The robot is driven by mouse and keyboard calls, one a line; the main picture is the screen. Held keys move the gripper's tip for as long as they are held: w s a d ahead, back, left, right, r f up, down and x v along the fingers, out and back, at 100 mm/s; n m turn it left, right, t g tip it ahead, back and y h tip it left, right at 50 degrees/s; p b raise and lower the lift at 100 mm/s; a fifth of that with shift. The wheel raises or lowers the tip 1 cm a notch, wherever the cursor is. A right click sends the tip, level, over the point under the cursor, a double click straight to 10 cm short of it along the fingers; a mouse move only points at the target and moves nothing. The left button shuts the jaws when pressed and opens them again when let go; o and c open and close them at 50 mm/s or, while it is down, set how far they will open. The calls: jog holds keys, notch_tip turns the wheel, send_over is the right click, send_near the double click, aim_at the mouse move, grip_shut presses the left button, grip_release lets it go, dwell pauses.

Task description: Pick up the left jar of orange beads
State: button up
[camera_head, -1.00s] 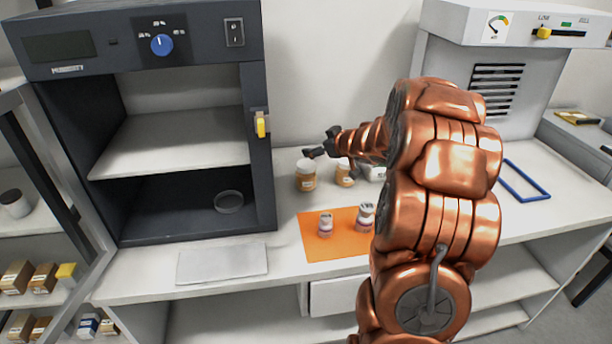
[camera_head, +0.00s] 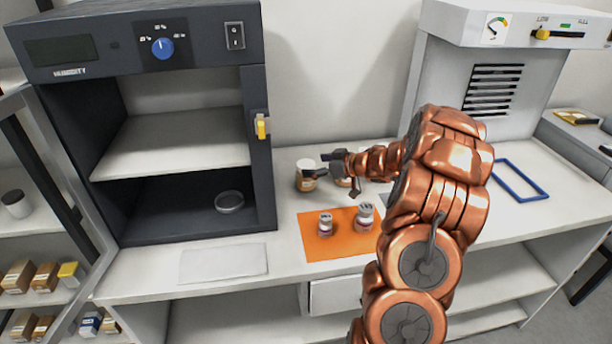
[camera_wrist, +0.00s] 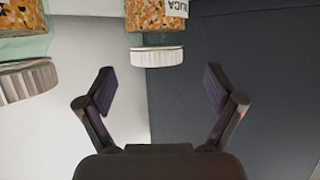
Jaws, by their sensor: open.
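The left jar of orange beads (camera_head: 305,178) stands upright on the counter behind the orange mat, with a pale lid. In the wrist view the picture is upside down; this jar (camera_wrist: 152,14) shows orange beads, a white label and a ribbed white lid (camera_wrist: 157,56). A second bead jar (camera_head: 342,182) stands to its right, partly hidden by my gripper; it is at the left edge of the wrist view (camera_wrist: 22,48). My gripper (camera_head: 319,165) is open and empty. Its spread fingers (camera_wrist: 160,88) point toward the left jar, which looks just beyond the fingertips.
A dark humidity cabinet (camera_head: 258,190) stands close on the left, with a glass dish (camera_head: 229,202) inside. Two small jars (camera_head: 325,224) (camera_head: 364,215) stand on the orange mat (camera_head: 312,246) in front. A blue frame (camera_head: 520,180) lies at the right.

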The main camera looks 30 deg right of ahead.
aim_at(310, 166)
jog(key=shift+p+x, duration=0.6)
jog(key=shift+x, duration=1.65)
jog(key=shift+d+f, duration=0.1)
jog(key=shift+d, duration=0.05)
jog(key=c, duration=1.4)
jog(key=shift+o, duration=0.2)
notch_tip(310, 166, up, 10)
jog(key=shift+b, duration=0.6)
jog(key=shift+c, duration=0.9)
